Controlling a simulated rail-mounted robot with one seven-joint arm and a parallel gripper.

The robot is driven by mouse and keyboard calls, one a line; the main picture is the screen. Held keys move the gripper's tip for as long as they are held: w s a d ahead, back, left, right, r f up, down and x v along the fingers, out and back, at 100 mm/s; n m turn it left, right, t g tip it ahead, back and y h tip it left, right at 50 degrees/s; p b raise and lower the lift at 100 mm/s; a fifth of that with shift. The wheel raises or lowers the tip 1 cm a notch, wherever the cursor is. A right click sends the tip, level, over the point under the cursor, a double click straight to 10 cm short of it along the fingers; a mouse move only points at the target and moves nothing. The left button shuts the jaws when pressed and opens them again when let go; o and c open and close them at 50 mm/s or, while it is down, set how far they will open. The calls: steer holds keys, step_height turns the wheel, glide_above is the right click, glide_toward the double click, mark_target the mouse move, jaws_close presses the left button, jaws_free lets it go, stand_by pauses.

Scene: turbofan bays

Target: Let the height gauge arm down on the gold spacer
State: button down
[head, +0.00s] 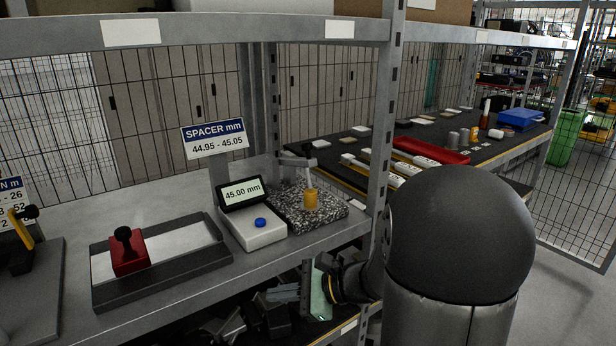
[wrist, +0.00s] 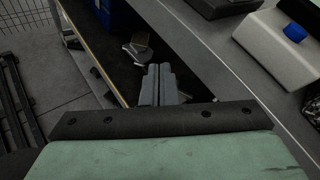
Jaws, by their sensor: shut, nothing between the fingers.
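The gold spacer (head: 311,199) stands upright on a speckled granite plate (head: 335,213) on the shelf. The gauge display (head: 242,192) reads 45.00 mm. In front of it is a white box (head: 258,236) with a blue button (head: 260,222), also in the wrist view (wrist: 294,32). My gripper (head: 285,293) is shut and empty, below and in front of the shelf edge; its fingers show in the wrist view (wrist: 158,84).
A sign (head: 215,138) reads SPACER mm 44.95 - 45.05. A dark tray (head: 185,277) with a red block (head: 130,256) lies left. A shelf post (head: 383,130) rises right of the plate. Dark items lie on the lower shelf behind my gripper.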

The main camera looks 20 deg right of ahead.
steer(key=w+d+r+m+t+h+p, duration=0.2)
steer(key=w+d+r+m+t+p, duration=0.4)
steer(key=d+r, duration=0.45)
steer(key=m+t+h+p, duration=0.4)
steer(key=m+h+p, duration=0.1)
steer(key=m+p, duration=0.15)
glide_toward(310, 146)
steer(key=w+f, duration=0.4)
steer(key=shift+w+a+f, duration=0.1)
steer(key=shift+a, duration=0.3)
steer(key=shift+w+a+r+t+p, duration=0.15)
steer(key=shift+w+r+p, duration=0.3)
steer(key=shift+r, duration=0.2)
steer(key=shift+w+a+r+t+p, duration=0.15)
steer(key=shift+w+r+p, duration=0.3)
steer(key=shift+r, duration=0.25)
steer(key=shift+w+a+r+b, duration=0.1)
steer(key=shift+w+r+b, duration=0.1)
steer(key=shift+r+b, duration=0.15)
steer(key=shift+w+a+r+b, duration=0.1)
steer(key=shift+w+r+b, duration=0.1)
steer(key=shift+r, duration=0.25)
